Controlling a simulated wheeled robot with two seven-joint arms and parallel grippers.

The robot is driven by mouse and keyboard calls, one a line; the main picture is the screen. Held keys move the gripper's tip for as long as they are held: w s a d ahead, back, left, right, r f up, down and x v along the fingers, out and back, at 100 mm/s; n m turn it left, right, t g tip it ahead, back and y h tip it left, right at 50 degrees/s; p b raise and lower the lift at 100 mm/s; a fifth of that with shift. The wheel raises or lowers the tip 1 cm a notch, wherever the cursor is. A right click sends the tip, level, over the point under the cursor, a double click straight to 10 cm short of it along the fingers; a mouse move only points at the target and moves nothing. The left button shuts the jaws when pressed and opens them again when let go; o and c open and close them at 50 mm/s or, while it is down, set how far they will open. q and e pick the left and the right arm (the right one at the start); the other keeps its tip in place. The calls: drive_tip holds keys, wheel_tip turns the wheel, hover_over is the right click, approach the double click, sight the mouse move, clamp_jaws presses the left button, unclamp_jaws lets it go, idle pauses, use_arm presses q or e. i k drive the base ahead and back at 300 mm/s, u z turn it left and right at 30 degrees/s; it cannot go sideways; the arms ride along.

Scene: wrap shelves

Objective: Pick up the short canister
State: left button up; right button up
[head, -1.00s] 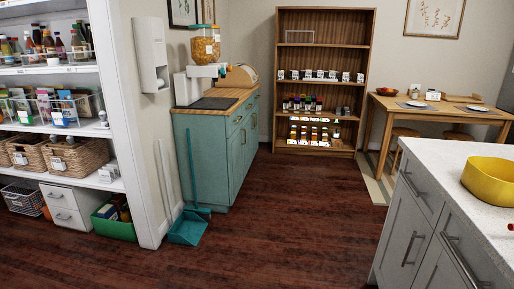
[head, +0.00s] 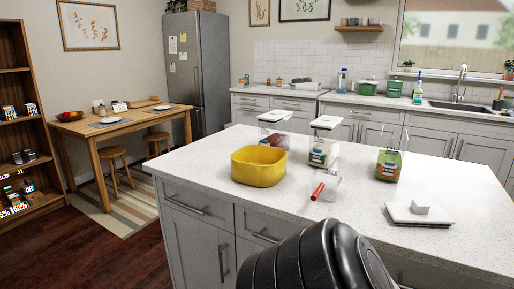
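Three clear canisters stand on the white island counter. The left one (head: 275,138) has a white lid and dark reddish contents, and is partly behind the yellow tub. The middle one (head: 322,151) has a white lid and a pale and green label or contents. The right one (head: 389,164) looks open at the top, with green and orange showing low inside. I cannot tell for sure which one is the short canister. Neither gripper is in view; a black rounded arm part of mine shows at the bottom edge.
A yellow tub (head: 258,167), a red-handled clear scoop (head: 318,191) and a white lid (head: 418,214) lie on the island counter (head: 210,165). A wooden table (head: 95,128) with stools stands left. Dark floor (head: 115,255) is open at lower left.

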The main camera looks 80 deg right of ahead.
sight(394, 141)
drive_tip(key=z, duration=2.6)
